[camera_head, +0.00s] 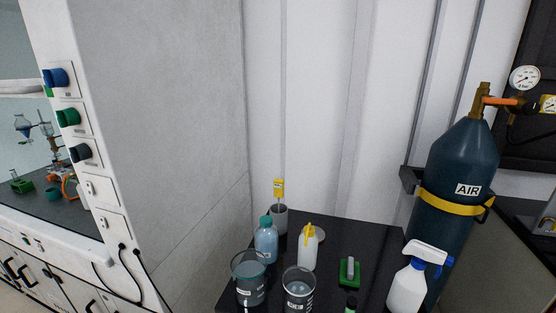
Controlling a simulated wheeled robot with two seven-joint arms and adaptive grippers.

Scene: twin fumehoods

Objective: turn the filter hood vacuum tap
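A fume hood's front post at the left carries a column of taps. The top one is a blue tap (57,78), below it a green tap (69,117), then a dark grey-blue tap (82,151). The small labels beside them are too small to read, so I cannot tell which is the vacuum tap. Neither of my grippers is in view.
Glassware (42,130) stands inside the hood. A black table (345,231) holds bottles, beakers and a spray bottle (408,287). An AIR cylinder (452,205) stands at the right.

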